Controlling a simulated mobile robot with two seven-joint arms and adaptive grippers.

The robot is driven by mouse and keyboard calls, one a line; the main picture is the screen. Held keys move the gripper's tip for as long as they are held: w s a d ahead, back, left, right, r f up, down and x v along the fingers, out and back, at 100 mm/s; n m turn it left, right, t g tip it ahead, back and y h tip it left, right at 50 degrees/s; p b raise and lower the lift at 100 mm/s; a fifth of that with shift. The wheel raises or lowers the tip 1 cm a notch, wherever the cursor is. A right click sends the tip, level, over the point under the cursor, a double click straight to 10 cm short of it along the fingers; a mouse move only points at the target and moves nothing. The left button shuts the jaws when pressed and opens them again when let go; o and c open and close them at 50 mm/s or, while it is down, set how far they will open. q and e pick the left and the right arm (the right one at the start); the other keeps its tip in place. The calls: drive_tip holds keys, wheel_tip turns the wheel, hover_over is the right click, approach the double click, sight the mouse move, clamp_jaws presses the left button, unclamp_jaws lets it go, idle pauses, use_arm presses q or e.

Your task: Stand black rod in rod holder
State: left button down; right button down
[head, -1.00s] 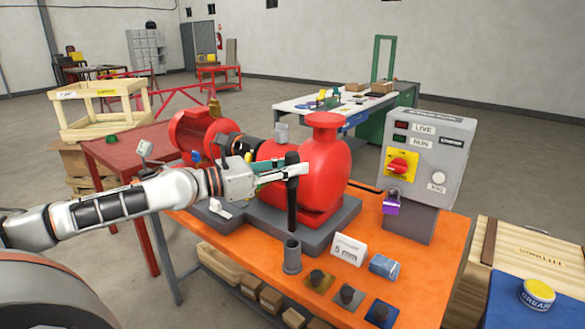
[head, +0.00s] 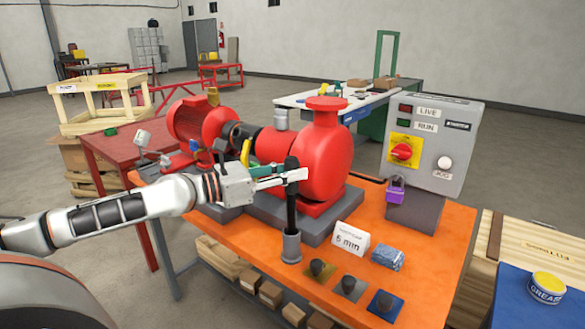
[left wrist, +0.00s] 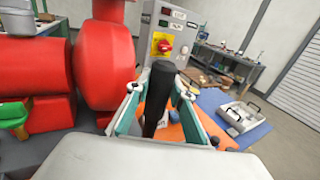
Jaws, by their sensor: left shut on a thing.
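The black rod (head: 291,205) stands upright in the head view, its lower end at the mouth of the grey rod holder (head: 291,246) near the front edge of the orange bench. I cannot tell how deep it sits in the holder. My left gripper (head: 293,176) is shut on the rod's upper part, with the arm coming in from the left. The left wrist view shows the rod (left wrist: 159,95) between the fingers of the left gripper (left wrist: 160,95). My right gripper is not in view.
The red pump (head: 322,150) is right behind the rod. A "5 mm" sign (head: 349,241), a blue item (head: 388,257) and coloured plates with dark knobs (head: 350,288) are right of the holder. A grey control box (head: 430,150) with a purple padlock (head: 396,190) stands farther right.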

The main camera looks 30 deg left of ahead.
sight(292, 186)
use_arm(q)
drive_tip(key=shift+f+b, duration=0.5)
drive_tip(key=shift+f, duration=1.3)
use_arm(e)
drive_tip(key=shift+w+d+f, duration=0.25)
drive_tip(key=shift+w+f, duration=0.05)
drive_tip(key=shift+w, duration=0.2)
use_arm(q)
drive_tip(key=c, duration=1.7)
unclamp_jaws()
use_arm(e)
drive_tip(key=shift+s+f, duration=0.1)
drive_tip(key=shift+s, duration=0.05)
